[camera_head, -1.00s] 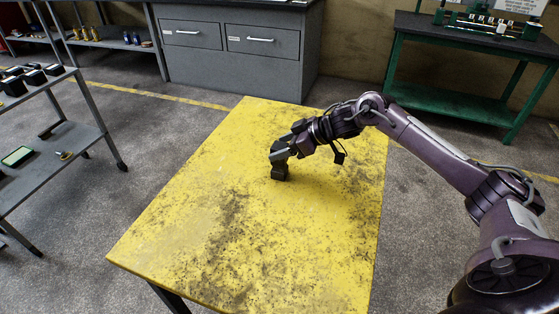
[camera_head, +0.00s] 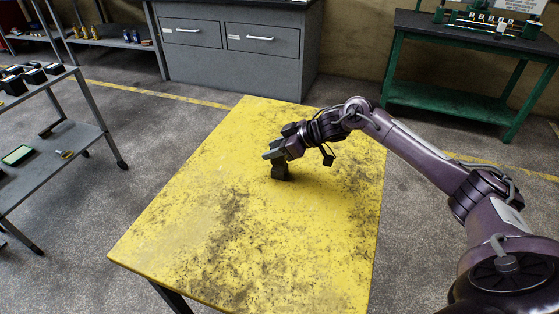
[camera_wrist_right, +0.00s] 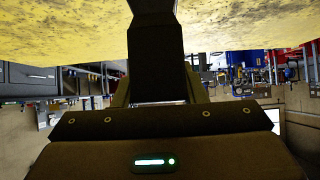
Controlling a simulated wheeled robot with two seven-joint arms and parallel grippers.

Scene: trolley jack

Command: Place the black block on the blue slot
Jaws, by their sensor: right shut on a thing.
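The black block (camera_head: 280,172) is near the middle of the yellow table, upright or nearly so. My right gripper (camera_head: 276,155) is shut on its upper part. In the right wrist view the dark block (camera_wrist_right: 154,45) stands between the fingers and covers part of the yellow surface behind. I cannot tell whether its lower end touches the table. No blue slot can be made out on the yellow table. My left gripper is not in view.
The yellow table (camera_head: 190,240) is stained but otherwise clear. A grey shelf trolley (camera_head: 60,165) with several dark items stands at the left. A grey drawer cabinet (camera_head: 240,70) stands behind. A green bench (camera_head: 460,98) with equipment on top stands at the back right.

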